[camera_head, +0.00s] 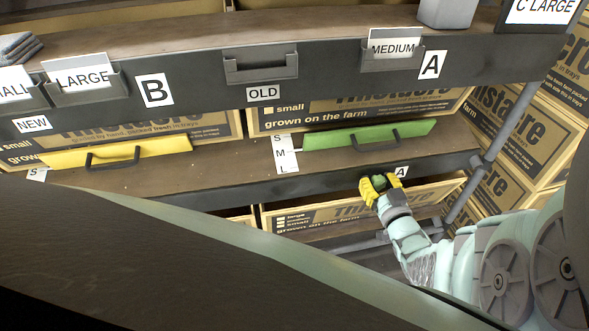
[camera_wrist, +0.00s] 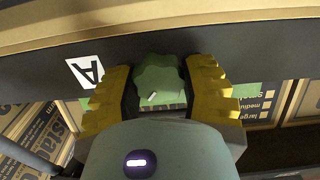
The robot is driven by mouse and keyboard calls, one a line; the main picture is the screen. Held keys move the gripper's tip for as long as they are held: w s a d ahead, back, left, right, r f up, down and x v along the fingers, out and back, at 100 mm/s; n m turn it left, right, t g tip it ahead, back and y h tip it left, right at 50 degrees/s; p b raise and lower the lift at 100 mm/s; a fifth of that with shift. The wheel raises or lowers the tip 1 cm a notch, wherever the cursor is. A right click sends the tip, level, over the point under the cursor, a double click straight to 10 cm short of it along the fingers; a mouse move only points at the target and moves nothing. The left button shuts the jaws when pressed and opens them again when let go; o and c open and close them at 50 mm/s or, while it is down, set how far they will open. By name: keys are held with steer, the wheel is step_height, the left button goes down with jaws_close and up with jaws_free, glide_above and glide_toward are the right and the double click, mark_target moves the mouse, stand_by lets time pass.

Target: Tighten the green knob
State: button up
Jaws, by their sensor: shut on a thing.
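The green knob (camera_wrist: 158,82) is a lobed disc on the dark front edge of the shelf, with a short white mark on its face. In the head view the knob (camera_head: 377,182) is mostly covered by my gripper. My gripper (camera_wrist: 160,90) has its two yellow fingers on the left and right sides of the knob, shut on it. In the head view my gripper (camera_head: 380,186) is at the shelf edge, just left of a white A label (camera_head: 401,172). The label also shows left of the fingers in the wrist view (camera_wrist: 86,71).
A green panel with a black handle (camera_head: 368,136) and a yellow one (camera_head: 117,152) lie on the shelf above. Cardboard boxes (camera_head: 340,212) stand below the shelf edge, and more are stacked at the right (camera_head: 525,150). A grey post (camera_head: 505,120) stands right of my gripper.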

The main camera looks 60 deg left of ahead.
steer(key=shift+a+m, duration=0.1)
steer(key=shift+m, duration=0.3)
steer(key=shift+w, duration=0.1)
stand_by(0.4)
steer(key=shift+m, duration=1.1)
steer(key=m+b, duration=0.1)
steer(key=m, duration=0.2)
steer(key=shift+w, duration=0.1)
steer(key=shift+m+b, duration=1.1)
steer(key=shift+m, duration=0.9)
steer(key=o, duration=0.9)
